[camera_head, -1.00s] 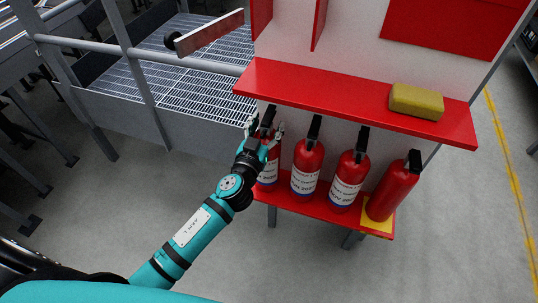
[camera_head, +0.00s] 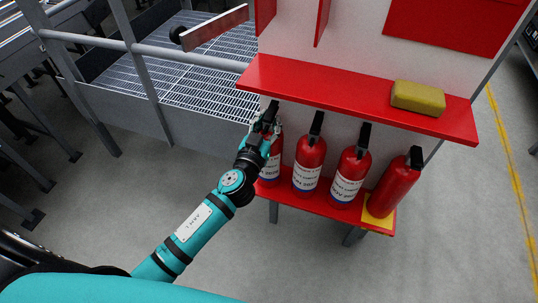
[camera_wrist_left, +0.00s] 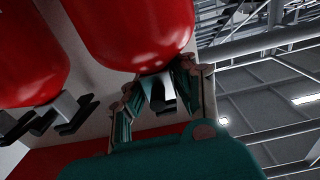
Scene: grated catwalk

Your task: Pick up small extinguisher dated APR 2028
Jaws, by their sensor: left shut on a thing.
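Several small red extinguishers stand in a row on the lower red shelf (camera_head: 322,207). My left gripper (camera_head: 266,128) is shut on the leftmost extinguisher (camera_head: 274,160), at its valve and neck below the upper shelf. In the left wrist view the picture is inverted: my left gripper (camera_wrist_left: 161,92) has its fingers on both sides of the neck of that extinguisher (camera_wrist_left: 140,28). Its label is partly hidden by my arm. The second extinguisher (camera_head: 309,160), third extinguisher (camera_head: 350,172) and tilted rightmost extinguisher (camera_head: 394,185) have black handles. The label dates are too small to read. My right gripper is not in view.
The upper red shelf (camera_head: 350,98) overhangs the extinguishers and carries a yellow sponge-like block (camera_head: 418,98). A yellow piece (camera_head: 377,217) lies under the rightmost extinguisher. A grey railing (camera_head: 190,57) and grating stand at left. The floor in front is clear.

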